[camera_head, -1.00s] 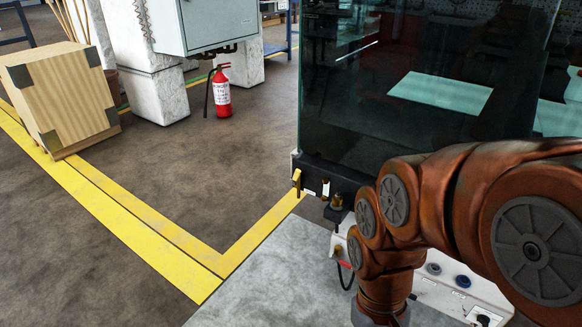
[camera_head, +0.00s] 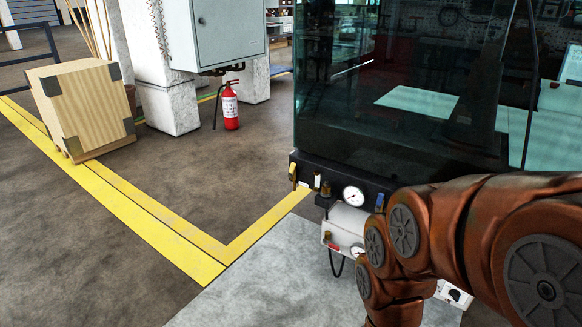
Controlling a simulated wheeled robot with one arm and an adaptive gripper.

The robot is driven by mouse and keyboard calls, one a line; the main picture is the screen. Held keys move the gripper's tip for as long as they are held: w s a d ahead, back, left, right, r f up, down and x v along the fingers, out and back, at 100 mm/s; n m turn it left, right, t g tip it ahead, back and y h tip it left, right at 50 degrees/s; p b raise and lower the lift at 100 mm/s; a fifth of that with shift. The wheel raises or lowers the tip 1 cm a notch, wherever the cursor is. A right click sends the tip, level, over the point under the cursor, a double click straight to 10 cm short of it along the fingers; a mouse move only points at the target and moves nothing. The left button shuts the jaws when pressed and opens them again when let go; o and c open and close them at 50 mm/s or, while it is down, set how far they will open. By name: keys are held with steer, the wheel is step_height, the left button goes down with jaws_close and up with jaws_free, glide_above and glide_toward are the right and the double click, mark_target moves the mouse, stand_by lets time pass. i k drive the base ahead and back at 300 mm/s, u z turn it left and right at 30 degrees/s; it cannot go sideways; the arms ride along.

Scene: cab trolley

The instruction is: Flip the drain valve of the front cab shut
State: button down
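A glass-walled cab (camera_head: 400,90) with a black base stands right of centre. On the base's front face are a yellow lever (camera_head: 292,172) at the left corner, pointing roughly upright, and a blue lever (camera_head: 379,202) further right beside my arm. A brass fitting (camera_head: 326,189) and a round white gauge (camera_head: 353,196) sit between them. I cannot tell from the picture which lever is the drain valve. My brown arm crosses the lower right in front of the cab and bends down past the bottom edge. My gripper is out of view.
Below the base is a white box (camera_head: 346,222) with a second gauge and a black cable. A pale grey plate (camera_head: 255,275) lies on the floor. A wooden crate (camera_head: 90,105), a red extinguisher (camera_head: 230,108) and a grey cabinet (camera_head: 225,30) stand further back.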

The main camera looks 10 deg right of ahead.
mark_target(291, 170)
steer(key=u, duration=0.55)
steer(key=i, duration=1.45)
steer(key=z, duration=0.1)
